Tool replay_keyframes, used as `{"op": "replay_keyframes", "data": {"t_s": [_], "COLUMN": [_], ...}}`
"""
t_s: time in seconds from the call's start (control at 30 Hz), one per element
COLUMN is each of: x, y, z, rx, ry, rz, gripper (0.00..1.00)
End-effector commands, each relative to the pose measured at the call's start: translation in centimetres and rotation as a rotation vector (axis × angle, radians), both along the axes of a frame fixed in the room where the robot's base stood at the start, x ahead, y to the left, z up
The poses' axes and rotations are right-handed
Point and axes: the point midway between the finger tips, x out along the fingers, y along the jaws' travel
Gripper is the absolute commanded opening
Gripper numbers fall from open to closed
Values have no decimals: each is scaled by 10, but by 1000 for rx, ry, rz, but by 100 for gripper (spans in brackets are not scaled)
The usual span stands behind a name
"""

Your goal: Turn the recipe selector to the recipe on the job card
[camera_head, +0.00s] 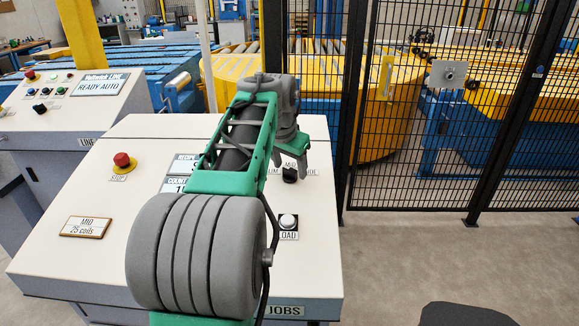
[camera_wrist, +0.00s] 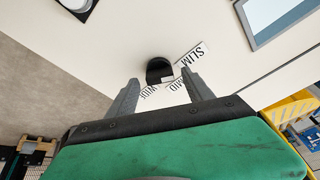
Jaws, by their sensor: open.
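The job card (camera_head: 86,227) lies on the sloping desk at left and reads MID, 25 coils. The recipe selector (camera_head: 289,175) is a small black knob, partly below my gripper in the head view, with SLIM, MID and WIDE labels around it. In the wrist view the selector (camera_wrist: 158,69) sits just beyond the fingertips, roughly between their lines; a pale mark shows on its edge toward the MID label (camera_wrist: 175,84), but its exact setting is hard to tell. My gripper (camera_wrist: 160,90) is open and empty, apart from the knob.
The desk also carries a red stop button (camera_head: 122,161), a white LOAD button (camera_head: 288,221) and display panels (camera_head: 182,166) partly hidden by my arm. A LINE console (camera_head: 72,105) stands at left. Black mesh fencing (camera_head: 440,120) stands behind right.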

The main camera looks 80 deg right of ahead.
Motion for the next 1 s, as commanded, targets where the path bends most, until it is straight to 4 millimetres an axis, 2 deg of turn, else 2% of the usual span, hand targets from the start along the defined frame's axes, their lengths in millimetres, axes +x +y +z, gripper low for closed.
{"op": "replay_keyframes", "data": {"t_s": [0.27,1.0], "x": [0,1], "y": [-1,-1], "z": [-2,-2], "rx": [-1,-1], "ry": [0,0], "rz": [1,1], "gripper": [59,0]}}
